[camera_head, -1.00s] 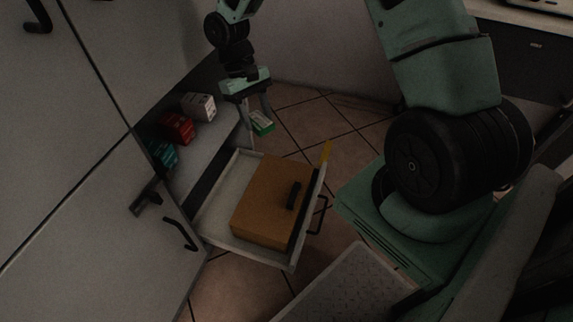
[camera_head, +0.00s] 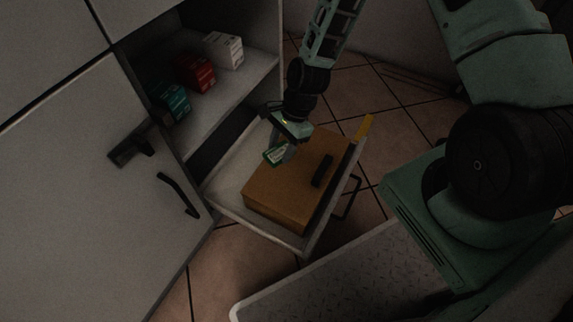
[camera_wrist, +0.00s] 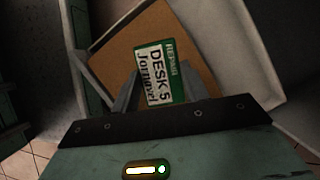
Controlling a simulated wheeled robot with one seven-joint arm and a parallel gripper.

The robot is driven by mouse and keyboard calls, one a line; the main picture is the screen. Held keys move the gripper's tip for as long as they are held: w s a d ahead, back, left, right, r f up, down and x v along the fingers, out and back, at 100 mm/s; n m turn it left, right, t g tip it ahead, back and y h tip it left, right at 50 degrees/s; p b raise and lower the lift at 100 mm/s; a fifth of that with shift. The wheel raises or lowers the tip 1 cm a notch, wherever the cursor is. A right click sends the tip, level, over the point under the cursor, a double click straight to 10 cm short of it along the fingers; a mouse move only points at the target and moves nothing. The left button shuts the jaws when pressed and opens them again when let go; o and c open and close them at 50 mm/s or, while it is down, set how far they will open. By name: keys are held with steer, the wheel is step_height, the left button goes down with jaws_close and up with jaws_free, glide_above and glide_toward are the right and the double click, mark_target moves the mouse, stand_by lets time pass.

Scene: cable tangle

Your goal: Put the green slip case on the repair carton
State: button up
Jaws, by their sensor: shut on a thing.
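The green slip case (camera_head: 276,155) is a small green and white item in my gripper (camera_head: 285,149). The repair carton (camera_head: 285,190) is a brown box with a black handle on top, lying in a pulled-out drawer. In the wrist view the carton (camera_wrist: 112,55) is behind the slip case. The case is at the carton's far left edge in the head view; I cannot tell whether they touch.
The open drawer (camera_head: 222,193) has a yellow piece (camera_head: 363,127) on its front corner. On the shelf above stand a teal box (camera_head: 174,102), a red box (camera_head: 197,74) and a white box (camera_head: 224,50). An open cabinet door (camera_head: 80,210) is at left.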

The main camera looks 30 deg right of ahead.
mark_target(278, 175)
step_height(278, 175, down, 9)
steer(key=b, duration=0.4)
steer(key=shift+f, duration=0.1)
steer(key=shift+f, duration=0.15)
steer(key=o, duration=1)
steer(key=shift+c, duration=0.2)
